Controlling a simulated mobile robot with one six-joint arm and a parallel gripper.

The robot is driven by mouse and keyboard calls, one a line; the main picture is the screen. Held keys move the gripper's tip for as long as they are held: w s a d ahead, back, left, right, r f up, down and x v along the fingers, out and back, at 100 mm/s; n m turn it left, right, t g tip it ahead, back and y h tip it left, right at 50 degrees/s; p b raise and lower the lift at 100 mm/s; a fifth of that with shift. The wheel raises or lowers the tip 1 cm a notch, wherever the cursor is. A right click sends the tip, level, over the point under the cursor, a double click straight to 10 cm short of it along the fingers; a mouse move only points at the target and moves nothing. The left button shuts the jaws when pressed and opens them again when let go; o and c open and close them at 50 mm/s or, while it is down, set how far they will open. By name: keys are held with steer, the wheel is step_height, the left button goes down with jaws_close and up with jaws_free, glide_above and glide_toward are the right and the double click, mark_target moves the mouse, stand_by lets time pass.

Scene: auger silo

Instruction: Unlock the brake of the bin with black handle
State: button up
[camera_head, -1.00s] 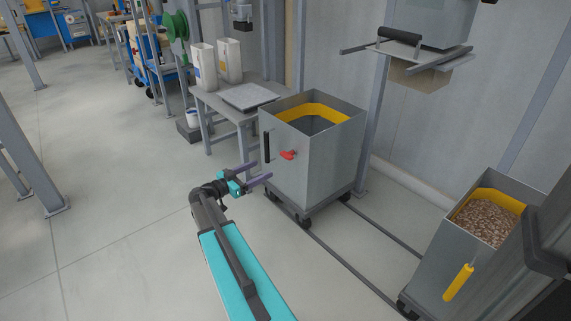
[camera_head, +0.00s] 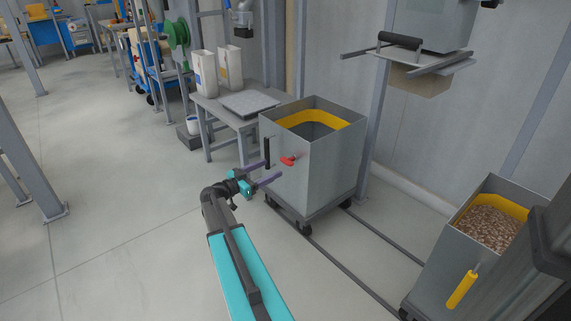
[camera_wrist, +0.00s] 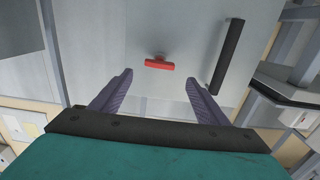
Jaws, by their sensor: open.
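The bin with the black handle (camera_head: 266,153) is a grey metal box (camera_head: 318,170) with a yellow inner band, standing on a wheeled base on floor rails. A red brake lever (camera_head: 289,160) sits on its front face, to the right of the black handle. My gripper (camera_head: 268,172) is open and empty in front of that face, close to the lever and handle. In the wrist view, the red lever (camera_wrist: 159,64) lies ahead of and between my two purple fingers (camera_wrist: 158,86), apart from them. The black handle (camera_wrist: 228,57) is to its right there.
A second grey bin (camera_head: 462,245) with a yellow handle (camera_head: 461,289) holds brown pellets at the right. A table (camera_head: 228,113) with white containers stands behind the black-handled bin. A hopper slide (camera_head: 408,58) hangs above. Open floor lies at left.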

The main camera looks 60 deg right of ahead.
mark_target(284, 162)
steer(key=b+x, duration=0.2)
steer(key=x, duration=0.8)
steer(key=c, duration=1)
steer(key=shift+s+a, duration=0.1)
steer(key=shift+a, duration=0.1)
steer(key=shift+c, duration=0.2)
steer(key=shift+d, duration=0.1)
